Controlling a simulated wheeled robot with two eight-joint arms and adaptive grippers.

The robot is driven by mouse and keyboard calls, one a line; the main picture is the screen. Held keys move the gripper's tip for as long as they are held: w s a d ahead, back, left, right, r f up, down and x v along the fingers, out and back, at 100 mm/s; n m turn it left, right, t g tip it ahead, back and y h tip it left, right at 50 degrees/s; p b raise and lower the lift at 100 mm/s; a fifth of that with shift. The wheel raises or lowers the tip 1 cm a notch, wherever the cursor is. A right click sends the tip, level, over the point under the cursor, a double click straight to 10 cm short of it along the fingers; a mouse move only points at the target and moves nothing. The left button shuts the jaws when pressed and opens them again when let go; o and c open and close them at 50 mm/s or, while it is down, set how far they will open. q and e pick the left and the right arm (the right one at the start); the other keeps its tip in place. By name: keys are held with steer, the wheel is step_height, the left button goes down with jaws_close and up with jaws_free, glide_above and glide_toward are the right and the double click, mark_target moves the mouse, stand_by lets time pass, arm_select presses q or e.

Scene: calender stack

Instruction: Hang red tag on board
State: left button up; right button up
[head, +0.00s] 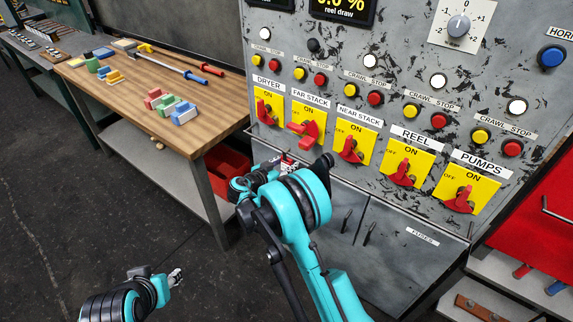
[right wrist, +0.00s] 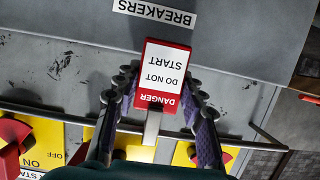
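The red tag (right wrist: 163,78) has a white face reading "DANGER DO NOT START"; it appears upside down in the right wrist view. My right gripper (right wrist: 165,85) has a finger at each side of its lower part and appears shut on it. In the head view my right gripper (head: 283,168) is in front of the control panel's lower left edge, partly hidden by my arm; a bit of red and white shows there. A red board (head: 540,222) with a peg is at the right edge, partly cut off. My left gripper (head: 174,276) is low at the left, apart from everything, its opening unclear.
The control panel (head: 395,60) carries buttons and several yellow switch plates with red handles. A rail (right wrist: 60,117) crosses its lower edge. A wooden workbench (head: 150,125) with coloured blocks and tools stands left. A grey shelf (head: 500,290) is below the red board. Floor at the lower left is free.

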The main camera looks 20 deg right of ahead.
steer(key=shift+r, duration=0.1)
steer(key=shift+r+p, duration=0.6)
steer(key=shift+r, duration=0.25)
steer(key=s+a+p, duration=0.3)
steer(key=s+a, duration=0.8)
steer(key=a, duration=0.3)
steer(key=shift+s+d+r+n+t+y, duration=0.85)
steer(key=shift+s+d+r+n+y, duration=0.4)
steer(key=shift+d+r, duration=0.65)
steer(key=shift+s+d+r+n+t+y, duration=0.8)
steer(key=shift+s+d+r+n+y, duration=0.55)
steer(key=shift+r, duration=0.8)
steer(key=shift+s+d+r+n+t+y, duration=1)
steer(key=shift+s+d+r, duration=0.45)
steer(key=shift+d+r, duration=0.5)
steer(key=shift+a+r, duration=0.1)
